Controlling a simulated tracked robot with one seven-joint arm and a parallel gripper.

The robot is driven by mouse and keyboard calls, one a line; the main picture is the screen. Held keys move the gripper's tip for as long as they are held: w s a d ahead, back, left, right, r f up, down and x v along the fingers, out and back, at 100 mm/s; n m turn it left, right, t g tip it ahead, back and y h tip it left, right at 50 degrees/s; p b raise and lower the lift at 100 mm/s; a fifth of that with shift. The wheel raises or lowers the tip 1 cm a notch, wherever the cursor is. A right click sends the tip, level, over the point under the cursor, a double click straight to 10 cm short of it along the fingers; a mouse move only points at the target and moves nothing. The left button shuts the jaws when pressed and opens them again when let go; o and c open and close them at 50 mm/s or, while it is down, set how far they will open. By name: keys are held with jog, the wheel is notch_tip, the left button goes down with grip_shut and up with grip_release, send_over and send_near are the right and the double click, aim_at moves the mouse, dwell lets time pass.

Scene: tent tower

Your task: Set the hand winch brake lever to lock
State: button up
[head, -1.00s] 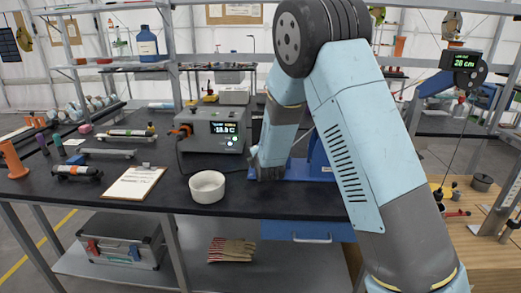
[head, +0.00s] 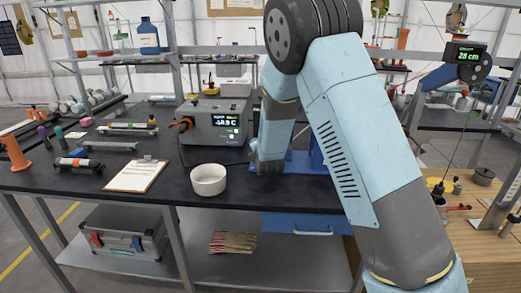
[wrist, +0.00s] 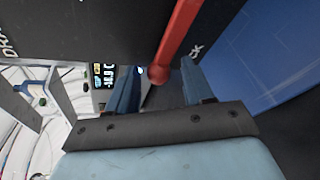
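A red lever (wrist: 178,38) with a rounded end crosses a dark panel (wrist: 100,25) in the wrist view. Part of a word starting "DR" shows at the panel's left, and letters ending in "CK" show just right of the lever's end. My gripper (wrist: 158,90) is open, with one blue finger on each side of the lever's end. Gaps show on both sides; I cannot tell their depth relation. In the head view, my arm hides the lever and most of the winch. A blue base plate (head: 305,162) shows beside my gripper (head: 266,168).
A white bowl (head: 208,180) stands left of my gripper. A grey instrument box (head: 213,123) with a lit display stands behind it. A clipboard (head: 137,176) and several small tools lie on the dark bench at left. A wooden bench (head: 465,225) stands at right.

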jog(key=shift+s, duration=0.15)
jog(key=shift+s, duration=0.2)
jog(key=v, duration=1.3)
jog(key=shift+d, duration=0.2)
